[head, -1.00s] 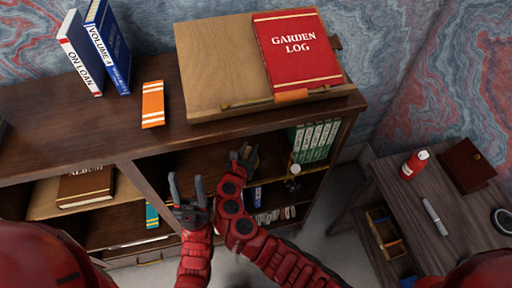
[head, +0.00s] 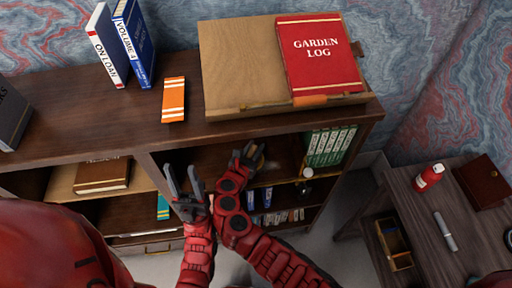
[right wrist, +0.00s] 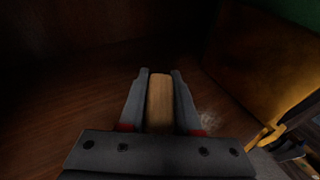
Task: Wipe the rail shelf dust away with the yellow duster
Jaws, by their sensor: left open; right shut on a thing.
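My right gripper (head: 249,156) reaches into the upper right compartment of the bookcase, the rail shelf (head: 292,152). It is shut on the yellow duster; a tan, block-like part of the duster (right wrist: 160,103) shows between the fingers in the right wrist view. The duster's wiping end is hidden. A pale, speckled dust patch (right wrist: 209,120) lies on the dark wood just right of the right finger. My left gripper (head: 180,187) is open and empty in front of the bookcase, left of my right forearm.
Green books (head: 329,146) stand at the shelf's right end, with a small white-topped item (head: 307,172) near them. A wooden slope with a red garden log (head: 319,52) sits on top. A side table (head: 425,205) stands at right.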

